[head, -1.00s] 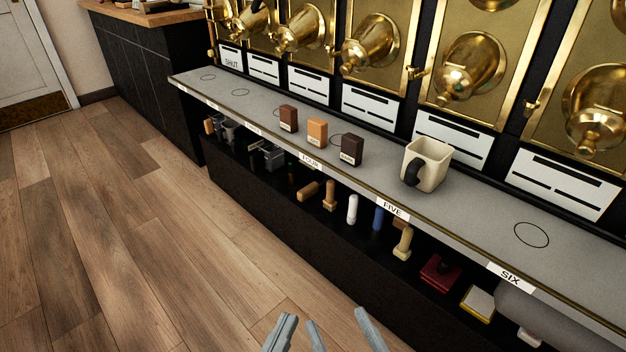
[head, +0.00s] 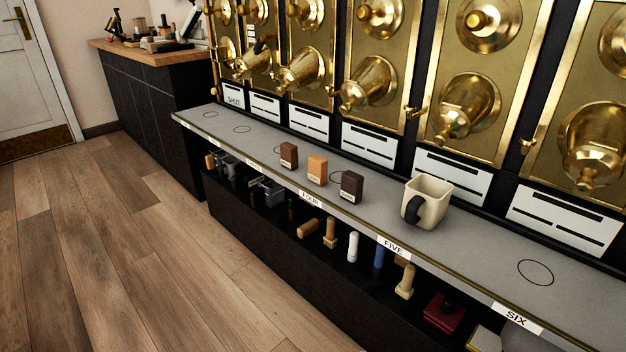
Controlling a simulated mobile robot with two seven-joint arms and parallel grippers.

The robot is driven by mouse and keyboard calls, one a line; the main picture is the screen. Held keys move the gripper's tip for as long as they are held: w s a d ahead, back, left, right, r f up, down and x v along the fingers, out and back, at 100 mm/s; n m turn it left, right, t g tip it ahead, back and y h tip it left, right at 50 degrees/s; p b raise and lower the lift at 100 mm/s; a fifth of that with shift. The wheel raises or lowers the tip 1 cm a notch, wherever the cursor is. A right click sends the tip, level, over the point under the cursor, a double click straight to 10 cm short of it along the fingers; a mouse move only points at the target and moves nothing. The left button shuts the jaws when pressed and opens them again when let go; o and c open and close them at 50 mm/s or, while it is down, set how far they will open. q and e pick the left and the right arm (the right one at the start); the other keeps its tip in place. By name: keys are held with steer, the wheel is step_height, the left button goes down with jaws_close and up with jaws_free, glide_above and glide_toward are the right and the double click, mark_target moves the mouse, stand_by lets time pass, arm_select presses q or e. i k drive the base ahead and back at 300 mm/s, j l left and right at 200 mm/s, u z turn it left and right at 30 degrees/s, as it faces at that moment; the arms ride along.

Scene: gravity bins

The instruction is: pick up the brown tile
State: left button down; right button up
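Three small upright blocks stand in a row on the grey shelf (head: 470,250). The left one is reddish brown (head: 289,155), the middle one is orange-tan (head: 317,170), and the right one is very dark brown (head: 351,187). Each has a small pale label low on its front, too small to read. I cannot tell for sure which one is called the brown tile; the left one looks the most plainly brown. Neither of my grippers shows clearly in the head view, and nothing touches the blocks.
A cream mug (head: 428,203) with a dark handle stands right of the blocks. Brass dispensers (head: 370,88) line the wall behind. Stamps and handled tools, including a white one (head: 353,246), fill the lower shelf. A dark counter (head: 150,95) stands at back left. The wooden floor (head: 120,250) is clear.

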mark_target(288, 154)
steer(key=i+j+z, duration=0.25)
steer(key=j, duration=0.5)
steer(key=j+z, duration=0.25)
steer(key=j, duration=0.45)
steer(key=k, duration=0.05)
